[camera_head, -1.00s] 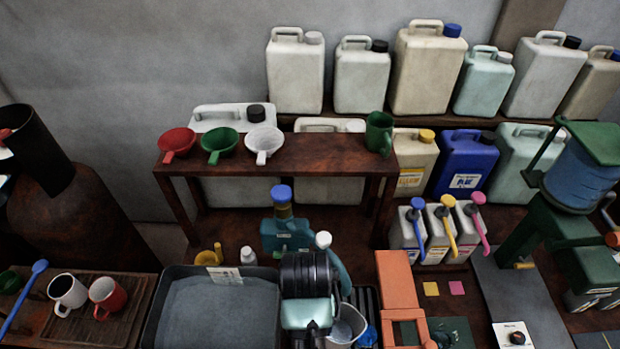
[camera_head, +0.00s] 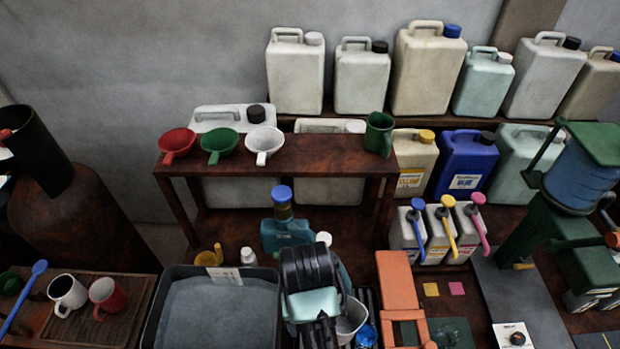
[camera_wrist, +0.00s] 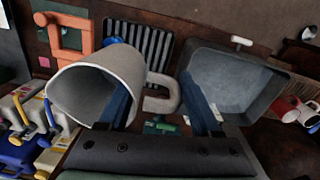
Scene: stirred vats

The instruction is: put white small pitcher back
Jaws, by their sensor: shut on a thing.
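The white small pitcher (camera_wrist: 97,84) shows large in the wrist view, its open mouth towards the lower left and its inside looking empty. Its looped handle (camera_wrist: 167,92) lies between the two fingers of my gripper (camera_wrist: 162,103). My gripper is shut on the pitcher; the exact contact is partly hidden. In the head view the pitcher (camera_head: 354,318) shows only in part, beside and behind my gripper (camera_head: 322,334), between the grey basin and the orange stand.
The dark grey basin (camera_head: 160,311) is left of my gripper; the orange stand (camera_head: 397,283) is close on the right. A raised wooden shelf (camera_head: 325,155) behind bears funnels and a green mug (camera_head: 379,134). White and red mugs (camera_head: 104,295) stand on a tray at left.

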